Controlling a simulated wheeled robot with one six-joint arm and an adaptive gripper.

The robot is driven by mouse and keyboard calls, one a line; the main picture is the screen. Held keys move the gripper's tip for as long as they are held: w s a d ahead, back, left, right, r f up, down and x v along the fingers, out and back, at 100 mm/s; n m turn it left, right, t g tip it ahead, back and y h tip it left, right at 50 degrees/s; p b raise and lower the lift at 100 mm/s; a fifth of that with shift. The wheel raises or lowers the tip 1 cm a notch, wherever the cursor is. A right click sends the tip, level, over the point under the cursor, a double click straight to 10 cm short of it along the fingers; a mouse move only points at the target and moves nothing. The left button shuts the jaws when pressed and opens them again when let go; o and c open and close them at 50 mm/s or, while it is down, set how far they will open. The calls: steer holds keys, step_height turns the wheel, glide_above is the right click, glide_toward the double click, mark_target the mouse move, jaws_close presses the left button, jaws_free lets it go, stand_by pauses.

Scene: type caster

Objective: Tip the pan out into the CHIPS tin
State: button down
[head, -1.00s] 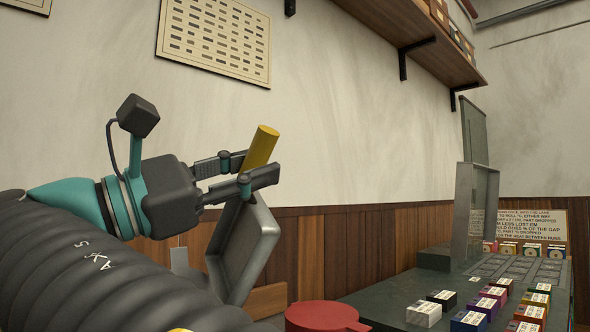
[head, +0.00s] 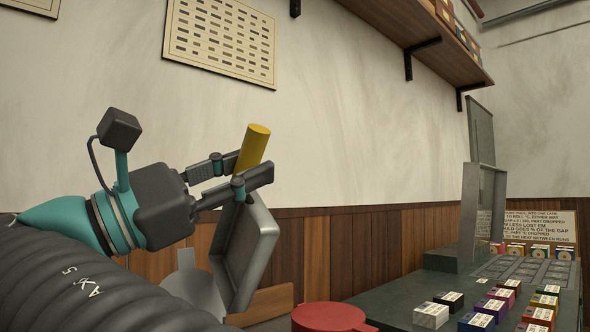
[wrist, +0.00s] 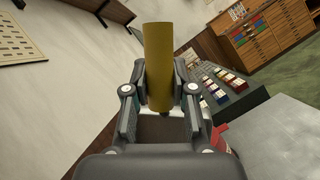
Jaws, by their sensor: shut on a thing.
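My gripper (head: 243,168) is shut on the yellow handle (head: 255,145) of the pan, and the handle also shows between the fingers in the wrist view (wrist: 159,65). The pan (head: 250,250) is a grey metal tray with raised walls. It hangs below the fingers, tipped steeply on edge in the head view. I cannot see whether anything is in it. A pale grey metal piece (head: 194,287) shows behind the pan and my arm, mostly hidden; I cannot tell what it is. No tin with a readable CHIPS label is in view.
A round red thing (head: 330,317) stands low, right of the pan. The dark bench (head: 395,295) holds several small coloured type boxes (head: 495,305) and an upright grey frame (head: 470,215). A wood-panelled wall (head: 330,250) is behind, with a shelf (head: 430,55) high up.

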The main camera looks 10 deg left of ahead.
steer(key=shift+s+a+t+h, duration=0.3)
steer(key=shift+s+a+h, duration=0.1)
steer(key=shift+s+a, duration=0.2)
stand_by(0.5)
steer(key=shift+d, duration=0.1)
steer(key=shift+w+d+f+g+y, duration=1.8)
steer(key=shift+w+d+g+y, duration=1.4)
steer(key=shift+w+d, duration=1.7)
steer(key=w+d+f+g+y, duration=0.2)
steer(key=w+d+f+y, duration=0.1)
steer(key=f, duration=0.2)
steer(key=w+d+f+n+g+y, duration=0.1)
steer(key=w+d+f+g+y, duration=0.2)
steer(key=f, duration=0.3)
steer(key=shift+w+d+f+y, duration=0.2)
steer(key=shift+w+d+y, duration=0.3)
steer(key=shift+w+d, duration=0.25)
